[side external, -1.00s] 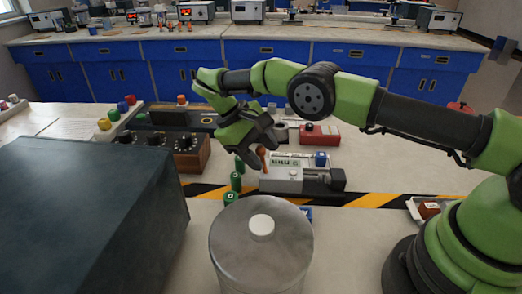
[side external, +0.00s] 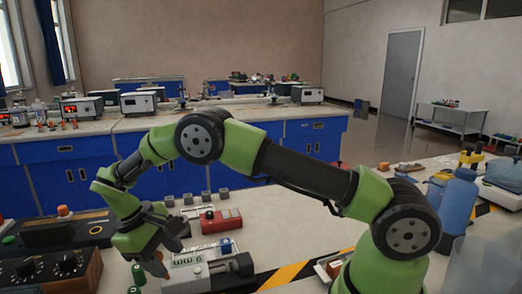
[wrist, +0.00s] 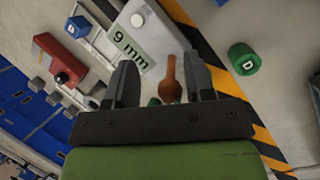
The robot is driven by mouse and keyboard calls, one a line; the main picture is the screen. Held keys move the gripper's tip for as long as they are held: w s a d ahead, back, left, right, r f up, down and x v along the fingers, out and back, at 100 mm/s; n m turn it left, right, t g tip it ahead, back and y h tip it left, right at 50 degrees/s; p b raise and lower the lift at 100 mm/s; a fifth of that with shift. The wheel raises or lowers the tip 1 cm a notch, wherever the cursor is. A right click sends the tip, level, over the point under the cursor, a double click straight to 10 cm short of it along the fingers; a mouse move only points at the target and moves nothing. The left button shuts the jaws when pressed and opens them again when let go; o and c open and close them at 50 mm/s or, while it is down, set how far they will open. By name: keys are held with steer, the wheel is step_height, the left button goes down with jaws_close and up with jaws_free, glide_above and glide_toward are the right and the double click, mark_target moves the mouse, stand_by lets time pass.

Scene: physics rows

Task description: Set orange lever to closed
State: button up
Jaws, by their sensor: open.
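The orange lever (wrist: 170,78) stands up beside the pale block with a "9 mm" label (wrist: 150,22). In the wrist view it shows between the two fingers of my gripper (wrist: 162,85), which are apart, with a gap on each side. In the side view my gripper (side external: 168,258) hangs low over the left end of the pale block (side external: 190,278), fingers pointing down. The lever is mostly hidden there by the fingers. I cannot tell whether a finger touches it.
A green cylinder (wrist: 243,59) stands by the yellow-black striped tape (side external: 290,272). A dark box with knobs (side external: 50,270) is at left. Bare bench lies right of the red box.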

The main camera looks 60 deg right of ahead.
steer(key=s+d+t+y, duration=0.1)
steer(key=t+y, duration=0.2)
steer(key=shift+s+d+f, duration=0.2)
steer(key=shift+s+d, duration=0.2)
steer(key=shift+d+r, duration=0.1)
steer(key=shift+r, duration=0.1)
step_height(320, 180, up, 9)
steer(key=s+r+m+t+y, duration=0.1)
steer(key=s+r+m+t, duration=0.4)
steer(key=s+r, duration=0.9)
steer(key=shift+s+d+t+y, duration=0.35)
steer(key=shift+s+t, duration=0.45)
steer(key=shift+s, duration=0.8)
